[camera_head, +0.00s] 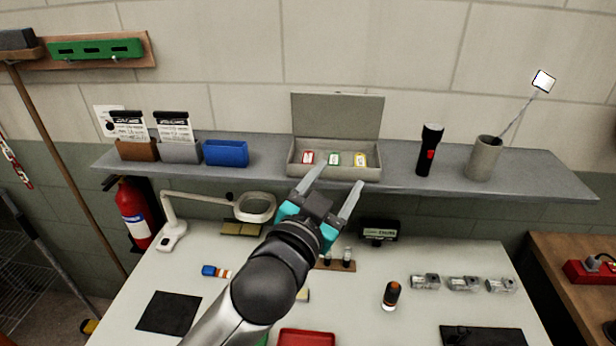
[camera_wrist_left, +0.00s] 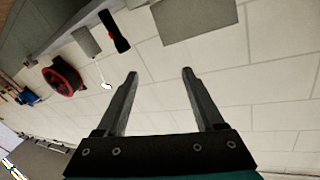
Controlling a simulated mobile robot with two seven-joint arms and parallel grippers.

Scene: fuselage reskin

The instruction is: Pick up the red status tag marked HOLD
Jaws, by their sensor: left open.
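A red tag (camera_head: 308,157) lies in an open grey box (camera_head: 372,174) on the wall shelf, left of a green tag (camera_head: 333,159) and a yellow tag (camera_head: 360,159). The writing on the tags is too small to read. My left gripper (camera_head: 333,182) is open and empty, just below and in front of the box in the head view. In the left wrist view its two fingers (camera_wrist_left: 158,75) stand apart with only wall between them. The grey box lid (camera_wrist_left: 197,18) shows at the top of that view; the tags do not show there. My right gripper is not in view.
On the shelf (camera_head: 400,180), a blue holder (camera_head: 226,153) stands left of the box, and a black flashlight (camera_head: 430,150) and a grey cup (camera_head: 484,158) stand right. Below, a white table holds a magnifier lamp (camera_head: 255,207) and small parts.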

